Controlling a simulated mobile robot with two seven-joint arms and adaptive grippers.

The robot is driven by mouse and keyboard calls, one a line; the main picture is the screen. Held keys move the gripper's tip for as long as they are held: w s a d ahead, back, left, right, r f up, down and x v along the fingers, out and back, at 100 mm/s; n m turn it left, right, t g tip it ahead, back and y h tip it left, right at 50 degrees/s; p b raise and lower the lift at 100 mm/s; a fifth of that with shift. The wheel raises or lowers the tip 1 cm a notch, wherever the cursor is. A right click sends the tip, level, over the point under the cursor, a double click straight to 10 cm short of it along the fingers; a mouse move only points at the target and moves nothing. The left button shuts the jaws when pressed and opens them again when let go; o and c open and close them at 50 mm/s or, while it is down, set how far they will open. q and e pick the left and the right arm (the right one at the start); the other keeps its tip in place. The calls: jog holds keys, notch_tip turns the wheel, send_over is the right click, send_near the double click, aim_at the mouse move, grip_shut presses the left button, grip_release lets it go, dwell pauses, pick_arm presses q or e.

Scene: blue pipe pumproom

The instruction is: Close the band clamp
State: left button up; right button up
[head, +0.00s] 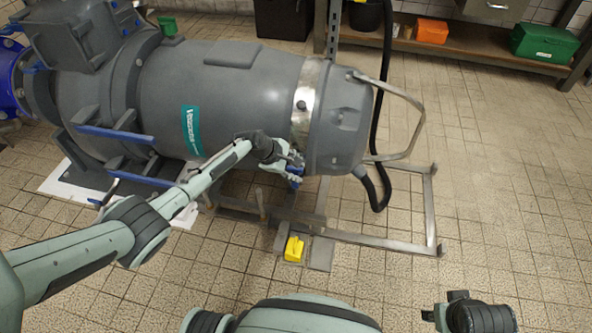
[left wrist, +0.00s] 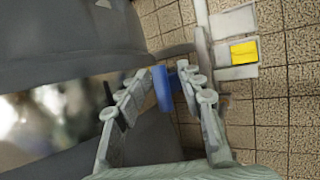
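The band clamp (head: 303,105) is a shiny metal band around the grey pump body (head: 230,100), near its right end cap. In the left wrist view the band (left wrist: 45,118) shows blurred at the left. A blue lever-like part (left wrist: 162,88) sits at the clamp's lower front; in the head view it is mostly behind my gripper. My left gripper (head: 294,167) is at this part. In the left wrist view the open fingers (left wrist: 168,76) stand on either side of it; I cannot tell whether they touch it. My right gripper (head: 437,314) is partly visible at the bottom right, its fingers unclear.
The pump lies on a metal frame (head: 434,210) with a bent tube handle (head: 415,130) at the right. A black hose (head: 383,150) hangs behind it. A yellow block (head: 294,249) is on the frame's foot plate. The tiled floor (head: 510,200) at right is clear.

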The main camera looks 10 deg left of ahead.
pick_arm(q)
jog(key=v, duration=0.8)
dwell(0.4)
jog(key=shift+w, duration=0.1)
